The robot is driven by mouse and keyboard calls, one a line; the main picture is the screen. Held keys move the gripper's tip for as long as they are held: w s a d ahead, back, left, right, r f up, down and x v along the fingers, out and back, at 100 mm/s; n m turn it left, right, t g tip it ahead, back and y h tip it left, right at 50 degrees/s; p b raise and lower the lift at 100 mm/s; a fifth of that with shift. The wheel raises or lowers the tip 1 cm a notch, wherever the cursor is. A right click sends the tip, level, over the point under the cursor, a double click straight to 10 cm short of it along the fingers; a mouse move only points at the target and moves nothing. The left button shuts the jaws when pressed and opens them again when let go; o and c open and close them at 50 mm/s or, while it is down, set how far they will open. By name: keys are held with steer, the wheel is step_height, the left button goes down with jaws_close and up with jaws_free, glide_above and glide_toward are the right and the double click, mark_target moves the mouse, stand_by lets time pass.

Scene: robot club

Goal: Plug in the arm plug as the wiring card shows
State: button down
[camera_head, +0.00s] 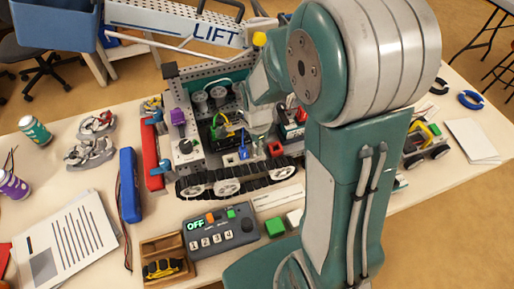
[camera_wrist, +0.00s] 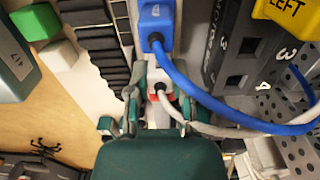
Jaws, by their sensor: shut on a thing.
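My gripper (camera_wrist: 158,104) is shut on a pale plug (camera_wrist: 157,78) with a reddish band and a grey-white cable. A blue plug (camera_wrist: 152,30) with a blue cable is just beyond it in the wrist view; the blue plug also shows in the head view (camera_head: 243,152). A black port block (camera_wrist: 245,50) with numbers such as 3 and 4 stands to the right, below a yellow LEFT label (camera_wrist: 285,12). In the head view, my gripper (camera_head: 257,148) is down inside the tracked robot (camera_head: 190,150). My arm hides part of it. I cannot identify the wiring card with certainty.
A black track (camera_wrist: 102,62) runs close on the left. A grey control box (camera_head: 222,240) reading OFF, a yellow-black item in a wooden tray (camera_head: 150,248), a blue bar (camera_head: 130,185) and printed sheets (camera_head: 70,240) lie in front and to the left.

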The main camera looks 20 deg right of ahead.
steer(key=shift+r, duration=1.95)
